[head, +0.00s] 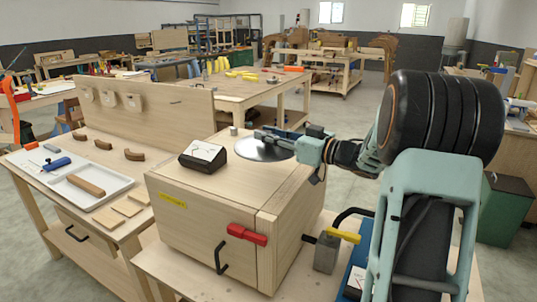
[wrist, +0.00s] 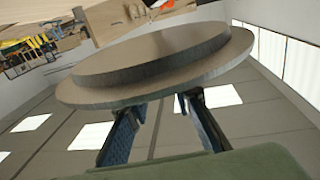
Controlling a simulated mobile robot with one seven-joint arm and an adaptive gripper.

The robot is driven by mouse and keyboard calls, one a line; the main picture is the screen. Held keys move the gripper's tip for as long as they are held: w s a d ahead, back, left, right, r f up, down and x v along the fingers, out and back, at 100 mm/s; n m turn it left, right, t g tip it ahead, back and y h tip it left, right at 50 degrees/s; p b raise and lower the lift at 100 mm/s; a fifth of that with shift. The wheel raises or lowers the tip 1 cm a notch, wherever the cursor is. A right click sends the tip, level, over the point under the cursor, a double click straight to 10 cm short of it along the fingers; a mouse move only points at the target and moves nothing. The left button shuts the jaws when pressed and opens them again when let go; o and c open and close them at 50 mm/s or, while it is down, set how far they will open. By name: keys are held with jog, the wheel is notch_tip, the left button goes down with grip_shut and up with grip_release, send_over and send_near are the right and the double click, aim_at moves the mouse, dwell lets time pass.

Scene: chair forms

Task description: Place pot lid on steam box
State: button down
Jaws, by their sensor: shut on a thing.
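The steam box (head: 200,222) is a pale wooden box on a bench in the middle of the head view. The pot lid (head: 262,152) is a round grey disc over the right back part of the box top. In the wrist view the lid (wrist: 160,62) shows as a stepped disc filling the upper middle. I cannot tell whether the lid touches the box top.
A black wedge-shaped block with a white face (head: 203,156) and a small cylinder (head: 233,131) stand on the box top, left of the lid. A red clamp (head: 247,234) is on the box front. A white tray (head: 92,186) lies on the left bench.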

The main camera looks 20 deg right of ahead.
jog(key=w+f, duration=0.2)
jog(key=w+d+f, duration=0.1)
jog(key=w+f, duration=0.1)
jog(key=w+d+f+p, duration=0.1)
jog(key=w+f, duration=0.1)
jog(key=shift+w+f, duration=0.15)
jog(key=shift+f, duration=0.05)
jog(key=shift+w+f, duration=0.15)
jog(key=shift+f, duration=1.8)
jog(key=c, duration=1.7)
grip_release()
jog(key=shift+r, duration=0.1)
jog(key=shift+r, duration=0.15)
jog(key=b+v, duration=0.1)
jog(key=v, duration=1.1)
jog(key=shift+b, duration=0.35)
jog(key=shift+d, duration=0.1)
